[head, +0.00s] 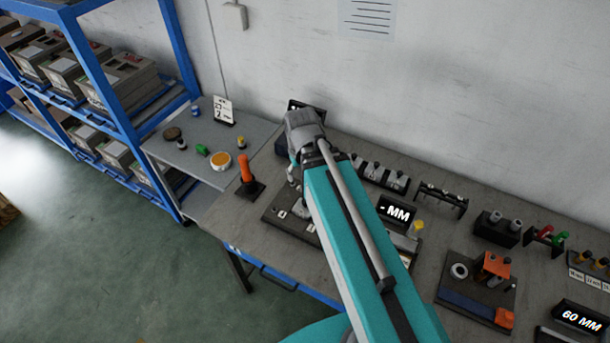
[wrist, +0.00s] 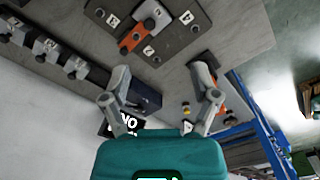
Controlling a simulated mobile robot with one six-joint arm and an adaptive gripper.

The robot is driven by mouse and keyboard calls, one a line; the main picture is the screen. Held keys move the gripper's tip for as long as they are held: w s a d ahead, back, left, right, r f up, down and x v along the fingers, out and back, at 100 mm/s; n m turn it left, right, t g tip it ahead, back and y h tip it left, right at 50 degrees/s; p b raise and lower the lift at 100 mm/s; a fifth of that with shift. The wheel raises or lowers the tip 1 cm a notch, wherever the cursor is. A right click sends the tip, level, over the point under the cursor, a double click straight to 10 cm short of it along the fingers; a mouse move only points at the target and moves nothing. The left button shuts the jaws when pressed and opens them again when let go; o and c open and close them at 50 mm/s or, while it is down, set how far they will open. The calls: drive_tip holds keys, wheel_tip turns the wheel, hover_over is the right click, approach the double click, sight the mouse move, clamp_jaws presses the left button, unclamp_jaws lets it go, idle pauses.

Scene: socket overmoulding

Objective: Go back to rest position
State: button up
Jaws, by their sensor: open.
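My gripper shows in the wrist view (wrist: 160,72) with its two fingers spread well apart and nothing between them. In that view it hangs above the bench, with a dark grey board (wrist: 190,18) carrying numbered labels beyond the fingertips. An orange piece with a grey part (wrist: 140,36) sits on that board. In the head view my arm reaches over the bench (head: 225,232) toward the wall, and it hides most of the gripper and part of the board (head: 271,214).
A display reading "- MM" (head: 397,211) and a row of dark holders (head: 384,177) stand right of my arm. An orange upright handle (head: 245,168) stands left. A fixture with orange parts (head: 494,265) is farther right. A side table (head: 198,133) and blue shelving (head: 178,45) are left.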

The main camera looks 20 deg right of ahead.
drive_tip(key=shift+s+d+m, duration=0.35)
drive_tip(key=shift+s+m, duration=0.05)
drive_tip(key=shift+s, duration=0.2)
wheel_tip(320, 180, down, 8)
drive_tip(key=b, duration=0.8)
drive_tip(key=shift+r, duration=0.1)
idle(0.7)
